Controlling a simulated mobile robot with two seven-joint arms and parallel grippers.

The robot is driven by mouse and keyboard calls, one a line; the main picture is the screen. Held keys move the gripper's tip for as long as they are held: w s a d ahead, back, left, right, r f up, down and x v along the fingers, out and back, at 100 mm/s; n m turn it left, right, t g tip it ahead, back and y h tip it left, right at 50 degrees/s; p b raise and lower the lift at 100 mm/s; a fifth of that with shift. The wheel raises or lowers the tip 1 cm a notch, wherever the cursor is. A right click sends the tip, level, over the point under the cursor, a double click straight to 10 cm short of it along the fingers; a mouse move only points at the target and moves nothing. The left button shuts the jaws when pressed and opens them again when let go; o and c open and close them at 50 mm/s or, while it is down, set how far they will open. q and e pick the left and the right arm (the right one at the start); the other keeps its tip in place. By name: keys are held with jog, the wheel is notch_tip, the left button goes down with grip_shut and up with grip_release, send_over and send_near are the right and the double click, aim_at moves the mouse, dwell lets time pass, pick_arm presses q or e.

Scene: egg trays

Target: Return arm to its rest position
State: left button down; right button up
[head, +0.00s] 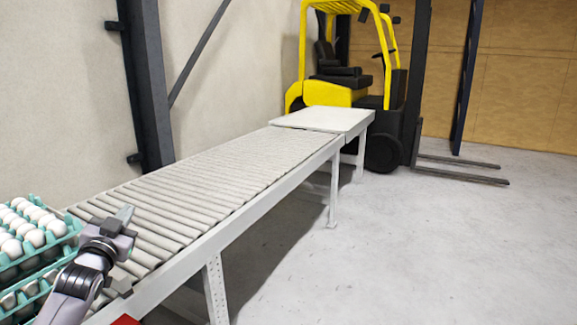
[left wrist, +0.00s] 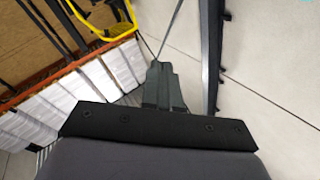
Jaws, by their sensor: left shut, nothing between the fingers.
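My left gripper (head: 124,214) is at the lower left of the head view, above the near end of the roller conveyor (head: 190,190). It is shut and empty. In the left wrist view its shut fingers (left wrist: 163,85) point away from the camera, with nothing between them. Stacked teal egg trays (head: 70,232) with white eggs stand just left of the gripper, partly cut off by the picture edge. My right gripper is not in either view.
A white flat table (head: 325,119) stands at the conveyor's far end. Behind it is a yellow forklift (head: 330,92) with forks (head: 460,172) low over the floor. A dark steel post (head: 147,90) stands along the left wall. The floor (head: 430,250) on the right is clear.

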pick_arm(q)
jog(key=s+d+f+g+h, duration=0.1)
jog(key=s+d+f+g, duration=0.2)
jog(key=f, duration=0.4)
jog(key=s+d+f+n, duration=0.1)
jog(key=s+d+f, duration=0.1)
jog(key=s+f, duration=0.45)
jog(key=s+d+f+g+h, duration=0.1)
jog(key=s+d+f+g, duration=0.15)
jog(key=f, duration=0.55)
jog(key=s+d+f+g, duration=0.2)
jog(key=s+d+f, duration=0.2)
jog(key=s, duration=0.9)
jog(key=s+d+f+n+g+h, duration=0.1)
jog(key=s+d+f, duration=0.3)
jog(key=s, duration=0.9)
notch_tip(320, 180, down, 3)
jog(key=shift+d+g+h, duration=0.3)
jog(key=shift+d+g, duration=0.05)
jog(key=shift+d, duration=0.05)
